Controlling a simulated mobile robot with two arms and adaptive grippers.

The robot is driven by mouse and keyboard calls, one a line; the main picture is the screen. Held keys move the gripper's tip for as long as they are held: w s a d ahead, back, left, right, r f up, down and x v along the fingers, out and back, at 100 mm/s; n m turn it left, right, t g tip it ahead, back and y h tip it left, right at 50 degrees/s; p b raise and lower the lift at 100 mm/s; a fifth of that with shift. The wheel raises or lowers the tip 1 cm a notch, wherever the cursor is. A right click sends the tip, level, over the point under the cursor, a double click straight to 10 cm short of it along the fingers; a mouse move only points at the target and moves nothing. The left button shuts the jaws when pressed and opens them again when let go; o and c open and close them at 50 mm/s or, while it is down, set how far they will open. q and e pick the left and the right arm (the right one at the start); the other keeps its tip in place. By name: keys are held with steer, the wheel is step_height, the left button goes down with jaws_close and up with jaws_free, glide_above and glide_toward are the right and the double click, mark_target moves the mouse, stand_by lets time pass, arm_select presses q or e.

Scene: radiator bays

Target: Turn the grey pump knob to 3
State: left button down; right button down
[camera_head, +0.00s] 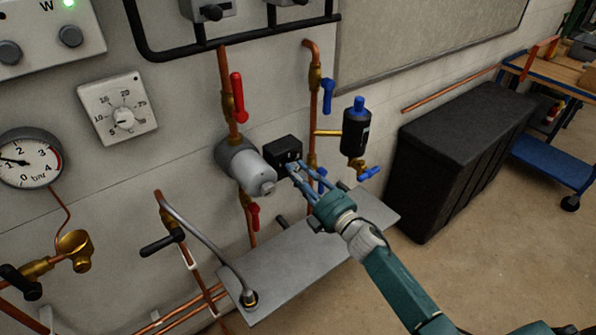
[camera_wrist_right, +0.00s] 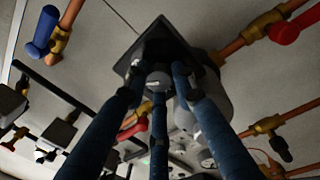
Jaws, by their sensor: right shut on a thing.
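The pump (camera_head: 245,168) is a grey cylinder in the copper pipework on the wall. A black box (camera_head: 281,150) is on its right side. In the right wrist view the grey pump knob (camera_wrist_right: 158,80) shows in front of the black box, between the blue fingers. My right gripper (camera_head: 293,168) has its fingers shut around the knob; in the head view they mostly hide it. The numbers around the knob and its setting cannot be read. My left gripper is not in view.
Red (camera_head: 237,97) and blue (camera_head: 328,97) valve levers and a black bottle-shaped fitting (camera_head: 356,128) are close around the pump. A grey metal shelf (camera_head: 290,262) is below. A black chest (camera_head: 455,150) stands to the right. A pressure gauge (camera_head: 28,160) and white dial (camera_head: 119,108) are left.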

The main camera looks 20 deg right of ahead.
steer(key=shift+m+h+p, duration=0.3)
steer(key=shift+m+p, duration=0.35)
steer(key=shift+m, duration=1.95)
steer(key=c, duration=1.4)
jaws_free()
steer(key=shift+d, duration=0.1)
steer(key=shift+c, duration=0.2)
steer(key=shift+s, duration=0.1)
steer(key=v, duration=1.1)
steer(key=shift+s+d, duration=0.2)
steer(key=shift+s, duration=0.15)
